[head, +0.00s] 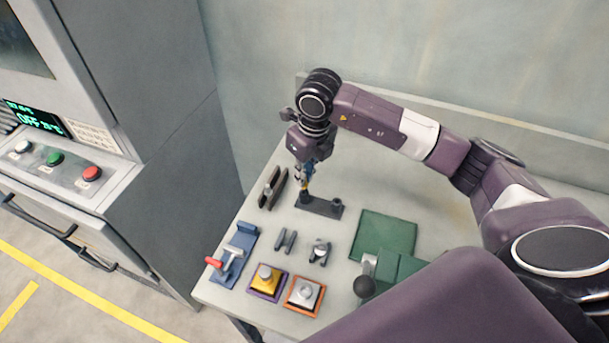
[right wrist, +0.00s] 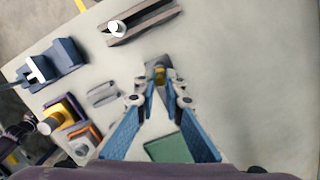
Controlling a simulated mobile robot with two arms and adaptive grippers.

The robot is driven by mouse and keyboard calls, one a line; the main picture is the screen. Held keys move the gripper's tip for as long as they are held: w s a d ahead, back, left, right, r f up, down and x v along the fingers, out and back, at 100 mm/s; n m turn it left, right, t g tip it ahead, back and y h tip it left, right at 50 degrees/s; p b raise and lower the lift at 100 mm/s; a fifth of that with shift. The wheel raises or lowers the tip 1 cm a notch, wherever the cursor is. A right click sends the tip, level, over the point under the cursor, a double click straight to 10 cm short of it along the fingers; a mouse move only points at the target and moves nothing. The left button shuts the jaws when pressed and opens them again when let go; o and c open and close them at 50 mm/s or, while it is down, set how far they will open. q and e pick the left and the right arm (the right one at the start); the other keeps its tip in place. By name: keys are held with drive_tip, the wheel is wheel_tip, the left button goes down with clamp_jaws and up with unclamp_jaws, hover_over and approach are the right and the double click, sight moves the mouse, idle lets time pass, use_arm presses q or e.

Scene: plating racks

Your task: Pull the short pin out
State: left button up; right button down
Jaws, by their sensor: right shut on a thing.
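My right gripper (head: 305,184) points down above the left end of a dark flat bar-shaped rack (head: 319,208). It is shut on a small yellow-topped pin, which shows between the fingertips in the right wrist view (right wrist: 159,73). The fingers hide most of this pin, and I cannot tell whether its lower end sits in the rack. A dark round socket or post (head: 337,202) stands at the rack's right end. My right gripper also shows in the right wrist view (right wrist: 160,82). My left gripper is not in view.
A dark slotted block (head: 268,195) stands left of the rack. In front are a blue clamp fixture (head: 244,238) with a red handle, small grey blocks (head: 285,240), a yellow-topped block (head: 265,276) and an orange-edged block (head: 305,294).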

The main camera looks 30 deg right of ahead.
drive_tip(key=shift+r+p, duration=0.4)
drive_tip(key=shift+r, duration=0.5)
drive_tip(key=shift+d, duration=0.1)
